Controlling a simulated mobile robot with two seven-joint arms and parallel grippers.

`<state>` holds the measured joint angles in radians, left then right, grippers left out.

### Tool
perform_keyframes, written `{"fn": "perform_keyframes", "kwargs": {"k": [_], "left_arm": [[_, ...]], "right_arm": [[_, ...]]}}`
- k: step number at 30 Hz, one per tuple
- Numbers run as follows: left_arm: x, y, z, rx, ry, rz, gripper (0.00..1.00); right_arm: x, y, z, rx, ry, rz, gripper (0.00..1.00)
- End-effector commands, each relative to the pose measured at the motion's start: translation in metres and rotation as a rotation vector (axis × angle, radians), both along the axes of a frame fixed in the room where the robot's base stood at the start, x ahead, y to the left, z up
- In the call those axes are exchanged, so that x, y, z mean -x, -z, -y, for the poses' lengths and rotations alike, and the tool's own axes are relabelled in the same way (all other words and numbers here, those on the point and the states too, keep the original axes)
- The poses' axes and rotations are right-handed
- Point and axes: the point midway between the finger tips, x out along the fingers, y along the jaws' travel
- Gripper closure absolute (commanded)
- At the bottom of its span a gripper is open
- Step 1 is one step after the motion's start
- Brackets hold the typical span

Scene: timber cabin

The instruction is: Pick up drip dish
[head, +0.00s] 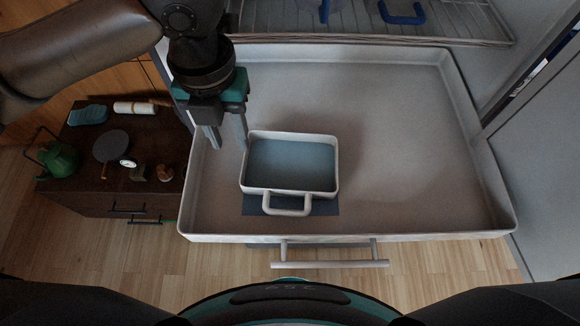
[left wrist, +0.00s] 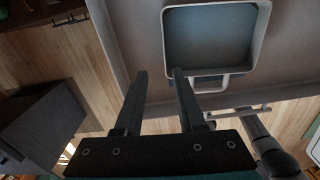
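The drip dish (head: 290,165) is a small white rectangular dish with a blue-grey inside and a loop handle on its near side. It stands upright in the left half of a wide pale drawer (head: 420,170). My right gripper is not in view.
A dark blue square (head: 326,207) lies under the dish's near side. The drawer's right half is bare. A wire rack (head: 440,25) is behind it. A dark cabinet (head: 100,190) at left holds a green watering can (head: 58,158) and several small items.

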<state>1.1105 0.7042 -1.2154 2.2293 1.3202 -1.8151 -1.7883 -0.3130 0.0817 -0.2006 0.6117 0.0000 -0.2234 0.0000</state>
Motion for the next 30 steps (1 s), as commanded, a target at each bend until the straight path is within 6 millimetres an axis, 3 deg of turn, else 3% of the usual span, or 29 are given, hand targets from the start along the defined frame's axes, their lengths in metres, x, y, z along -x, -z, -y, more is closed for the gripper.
{"fn": "perform_keyframes", "kwargs": {"k": [3, 9, 18, 28, 30], "left_arm": [[0.000, 0.019, 0.000, 0.000, -0.001, -0.002, 0.61], [-0.001, 0.031, 0.001, 0.001, -0.002, -0.001, 0.61], [-0.004, 0.072, 0.008, 0.000, -0.003, -0.001, 0.61], [-0.005, 0.079, 0.008, 0.001, -0.001, 0.003, 0.61], [-0.005, 0.079, 0.008, 0.001, -0.001, 0.002, 0.69]], "right_arm": [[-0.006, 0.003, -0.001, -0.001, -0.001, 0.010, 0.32], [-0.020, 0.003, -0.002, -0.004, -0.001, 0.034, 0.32], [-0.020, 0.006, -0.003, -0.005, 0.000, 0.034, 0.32], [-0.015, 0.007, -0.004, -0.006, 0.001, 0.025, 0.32], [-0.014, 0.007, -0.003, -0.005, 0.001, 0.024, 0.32]]}}
